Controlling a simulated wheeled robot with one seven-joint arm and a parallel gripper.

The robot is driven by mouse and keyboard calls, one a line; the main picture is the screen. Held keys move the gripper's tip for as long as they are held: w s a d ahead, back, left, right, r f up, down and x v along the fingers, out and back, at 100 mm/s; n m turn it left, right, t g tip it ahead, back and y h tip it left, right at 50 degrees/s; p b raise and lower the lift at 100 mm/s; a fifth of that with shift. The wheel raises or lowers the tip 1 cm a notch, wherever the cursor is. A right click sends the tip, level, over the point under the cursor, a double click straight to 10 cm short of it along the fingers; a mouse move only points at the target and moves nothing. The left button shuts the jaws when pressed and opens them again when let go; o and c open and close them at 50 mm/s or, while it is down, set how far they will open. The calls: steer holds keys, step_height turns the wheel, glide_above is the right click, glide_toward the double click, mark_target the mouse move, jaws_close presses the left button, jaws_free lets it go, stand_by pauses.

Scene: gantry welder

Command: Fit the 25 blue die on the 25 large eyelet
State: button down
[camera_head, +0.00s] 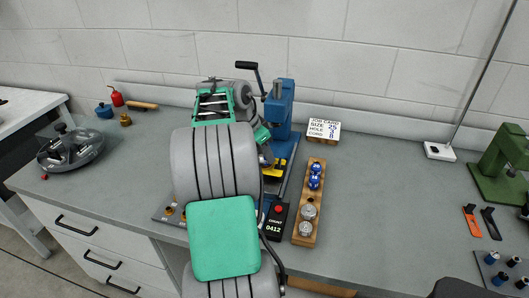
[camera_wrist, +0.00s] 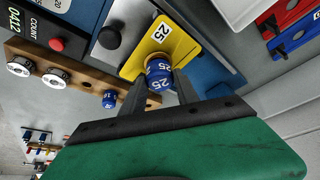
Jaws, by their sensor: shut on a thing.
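The blue die (camera_wrist: 159,80) marked 25 is between the two dark fingers of my gripper (camera_wrist: 160,88) in the wrist view, and the gripper is shut on it. A brass-coloured ring (camera_wrist: 155,60), apparently the eyelet, shows at the die's far end, by the yellow plate (camera_wrist: 160,30) marked 25. The die and ring look very close; I cannot tell whether the die is seated. In the head view the yellow plate (camera_head: 246,171) shows at the foot of the blue press (camera_head: 281,110), and my arm hides the die and most of my gripper.
A job card (camera_head: 323,129) stands behind.

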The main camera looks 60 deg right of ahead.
steer(key=c, duration=0.8)
jaws_free()
steer(key=shift+c, duration=0.2)
steer(key=p+v, duration=0.1)
steer(key=v, duration=0.7)
steer(key=w+a+n+t, duration=0.1)
steer(key=w+a+n, duration=0.3)
steer(key=a, duration=0.4)
steer(key=w+a+f+n+t, duration=0.1)
steer(key=w+a+n+t, duration=0.15)
steer(key=a+n, duration=0.45)
steer(key=w+a+n+t, duration=0.15)
steer(key=w+a, duration=0.35)
steer(key=a, duration=0.5)
steer(key=s+a+f+n+y, duration=0.2)
steer(key=a+n, duration=0.3)
steer(key=a, duration=0.5)
steer(key=s+a+f+n+y+p, duration=0.1)
steer(key=s+a+f+n, duration=0.3)
steer(key=a, duration=0.7)
steer(key=shift+a+f+n+y, duration=0.25)
steer(key=shift+f+n+y, duration=0.25)
steer(key=shift+n, duration=0.45)
steer(key=shift+r, duration=0.1)
